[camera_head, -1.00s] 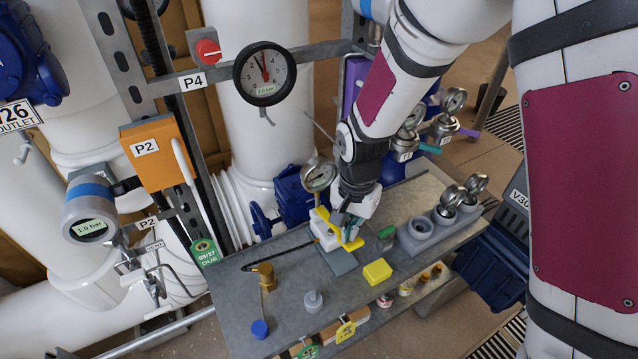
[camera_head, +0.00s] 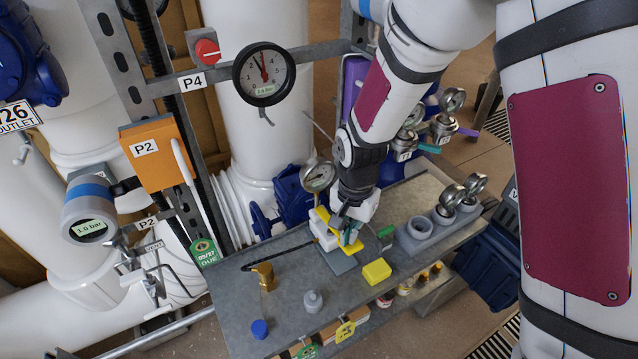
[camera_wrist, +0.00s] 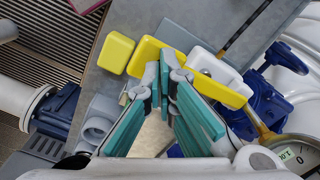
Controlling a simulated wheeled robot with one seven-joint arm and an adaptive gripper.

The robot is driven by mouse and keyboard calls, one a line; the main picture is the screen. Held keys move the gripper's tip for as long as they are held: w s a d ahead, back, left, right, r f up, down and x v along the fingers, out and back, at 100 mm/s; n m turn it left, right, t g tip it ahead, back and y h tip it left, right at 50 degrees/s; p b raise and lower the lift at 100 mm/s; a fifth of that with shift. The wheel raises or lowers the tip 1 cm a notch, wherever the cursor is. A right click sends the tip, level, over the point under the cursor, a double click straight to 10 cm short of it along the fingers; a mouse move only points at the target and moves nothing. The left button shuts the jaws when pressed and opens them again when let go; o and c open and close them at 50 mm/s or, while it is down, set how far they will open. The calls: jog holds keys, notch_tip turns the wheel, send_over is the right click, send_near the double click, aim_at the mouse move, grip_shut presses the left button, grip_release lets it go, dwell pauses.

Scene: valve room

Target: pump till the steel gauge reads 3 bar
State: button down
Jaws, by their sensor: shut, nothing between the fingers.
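A small hand pump with a white body (camera_head: 325,236) and a yellow lever (camera_head: 351,247) stands on the grey bench. In the wrist view the yellow lever (camera_wrist: 205,84) crosses just beyond my fingertips, with the white body (camera_wrist: 214,68) behind it. A steel-rimmed gauge (camera_head: 318,176) sits at the pump; its needle is too small to read. Part of a gauge dial (camera_wrist: 298,152) shows at the wrist view's lower right. My gripper (camera_head: 347,231), with teal finger pads (camera_wrist: 166,80), is shut and empty close over the lever; I cannot tell if it touches.
A black-rimmed gauge (camera_head: 264,74) hangs on the frame above. A digital gauge (camera_head: 88,220) at left reads 1.0 bar. A yellow block (camera_head: 376,272), a grey socket block (camera_head: 412,240), a brass fitting (camera_head: 264,276) and a blue cap (camera_head: 260,329) stand on the bench.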

jog(key=shift+f, duration=1.2)
jog(key=shift+r+p, duration=0.8)
jog(key=shift+r, duration=1.75)
jog(key=shift+f+b, duration=0.6)
jog(key=shift+f, duration=1.95)
jog(key=shift+r+p, duration=1)
jog(key=shift+r, duration=1.55)
